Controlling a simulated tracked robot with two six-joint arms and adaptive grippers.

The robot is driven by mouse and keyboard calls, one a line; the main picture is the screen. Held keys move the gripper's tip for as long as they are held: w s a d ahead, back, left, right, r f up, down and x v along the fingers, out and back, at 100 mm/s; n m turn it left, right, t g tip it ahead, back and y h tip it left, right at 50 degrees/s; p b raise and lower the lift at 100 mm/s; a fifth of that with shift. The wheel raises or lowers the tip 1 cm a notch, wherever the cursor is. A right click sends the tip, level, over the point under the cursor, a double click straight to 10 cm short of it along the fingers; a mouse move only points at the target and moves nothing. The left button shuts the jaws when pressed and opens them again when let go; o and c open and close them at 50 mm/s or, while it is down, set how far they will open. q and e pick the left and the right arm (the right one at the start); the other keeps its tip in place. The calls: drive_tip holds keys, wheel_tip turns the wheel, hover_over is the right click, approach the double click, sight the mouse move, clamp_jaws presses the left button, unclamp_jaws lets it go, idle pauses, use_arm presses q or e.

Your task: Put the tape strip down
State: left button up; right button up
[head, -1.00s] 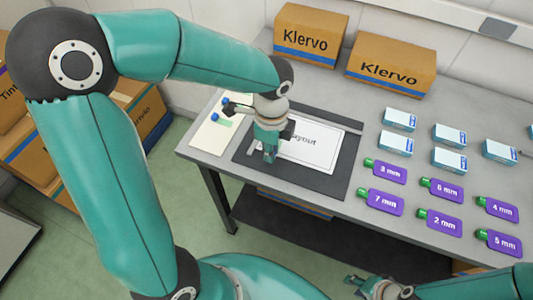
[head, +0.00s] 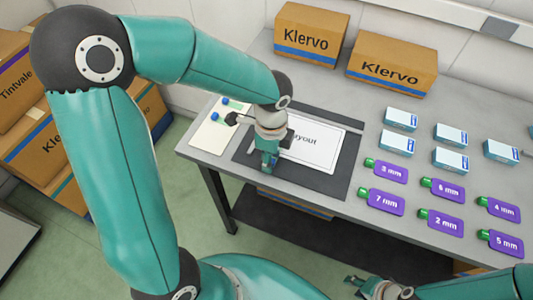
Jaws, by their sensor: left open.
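My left gripper (head: 268,166) is open, pointing down over the left part of the dark mat (head: 345,180). The white sheet marked "Layout" (head: 325,150) lies on the mat just right of it, partly hidden by the gripper. I cannot make out a tape strip at its fingertips. Small green strips (head: 237,104) with blue-ended pieces (head: 215,116) lie on the cream card (head: 208,138) left of the mat; I cannot tell whether one is the tape strip. My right gripper (head: 356,285) is low in front of the table, its jaws too small to judge.
Several purple tags with green ends (head: 390,172) lie on the right of the grey table (head: 350,95). Several white-and-blue boxes (head: 400,118) stand behind them. Two Klervo cartons (head: 310,35) stand at the back. More cartons (head: 35,140) are stacked left of the table.

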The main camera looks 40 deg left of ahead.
use_arm(q)
drive_tip(key=shift+r, duration=0.25)
wheel_tip(320, 180, up, 12)
drive_tip(key=p, duration=0.1)
drive_tip(key=shift+f, duration=0.15)
idle(0.5)
